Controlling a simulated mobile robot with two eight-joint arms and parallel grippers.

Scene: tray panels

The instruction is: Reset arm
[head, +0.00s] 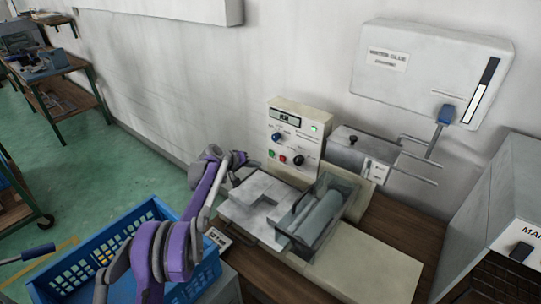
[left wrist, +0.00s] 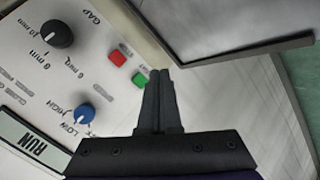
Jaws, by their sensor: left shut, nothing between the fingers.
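My purple left arm rises from the bottom left in the head view. Its dark left gripper (head: 254,163) is beside the lower left of the cream control panel (head: 290,117). In the left wrist view the gripper (left wrist: 159,76) is shut and empty, its fingertips overlapping the view just right of the green button (left wrist: 139,80). A red button (left wrist: 118,57) sits beside that. I cannot tell whether the fingertips touch the panel. The panel also has a black knob (left wrist: 56,33), a blue knob (left wrist: 84,113) and a display reading RUN (left wrist: 33,143). My right gripper is not in view.
A machine with a grey roller (head: 319,215) and metal plate (head: 257,192) stands on a wooden bench (head: 405,224) below the panel. A blue crate (head: 85,262) is at the lower left. A white wall box (head: 430,72) and a grey cabinet (head: 505,215) are at right.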

